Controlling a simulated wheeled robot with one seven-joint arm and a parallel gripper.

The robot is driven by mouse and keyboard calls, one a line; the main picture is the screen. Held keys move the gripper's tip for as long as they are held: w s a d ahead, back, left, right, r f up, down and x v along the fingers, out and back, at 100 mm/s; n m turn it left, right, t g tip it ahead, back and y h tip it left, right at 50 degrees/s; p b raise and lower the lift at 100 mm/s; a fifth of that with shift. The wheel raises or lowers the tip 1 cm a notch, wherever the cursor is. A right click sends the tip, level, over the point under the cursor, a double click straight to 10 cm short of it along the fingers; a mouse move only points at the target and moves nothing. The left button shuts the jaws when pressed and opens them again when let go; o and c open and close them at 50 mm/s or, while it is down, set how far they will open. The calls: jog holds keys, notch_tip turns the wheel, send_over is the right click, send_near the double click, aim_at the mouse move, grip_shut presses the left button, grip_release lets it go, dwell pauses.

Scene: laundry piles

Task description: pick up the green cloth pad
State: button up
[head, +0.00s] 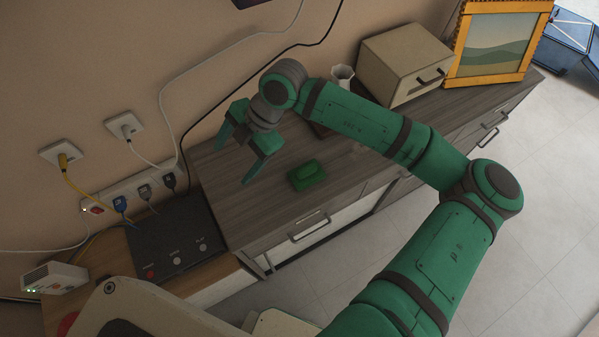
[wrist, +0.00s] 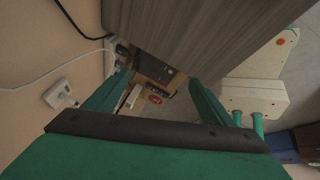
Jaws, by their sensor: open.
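The green cloth pad (head: 307,175) lies flat on the grey wooden cabinet top (head: 345,165), near its front edge. It looks like a small dark green rectangle with a raised, lighter patch on top. My gripper (head: 234,165) is open and empty above the cabinet top, to the left of the pad and apart from it. In the wrist view my gripper (wrist: 158,82) shows its two green fingers spread, with nothing between them. The pad does not show in the wrist view.
A beige box with a handle (head: 403,62), a white vase (head: 342,75) and a yellow-framed picture (head: 497,42) stand toward the right end. A black box with buttons (head: 175,240) sits lower left. Cables and sockets (head: 125,126) line the wall. The top around the pad is clear.

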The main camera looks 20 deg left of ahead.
jog(key=w+d+f+m+t+h, duration=0.3)
jog(key=w+d+t+h, duration=0.15)
jog(key=w+d, duration=0.75)
send_over(307, 169)
jog(key=shift+g+h, duration=0.35)
jog(key=f, duration=0.4)
jog(key=shift+w+f, duration=0.25)
jog(key=shift+s+f, duration=0.2)
jog(key=shift+f, duration=2.8)
jog(key=c, duration=1.2)
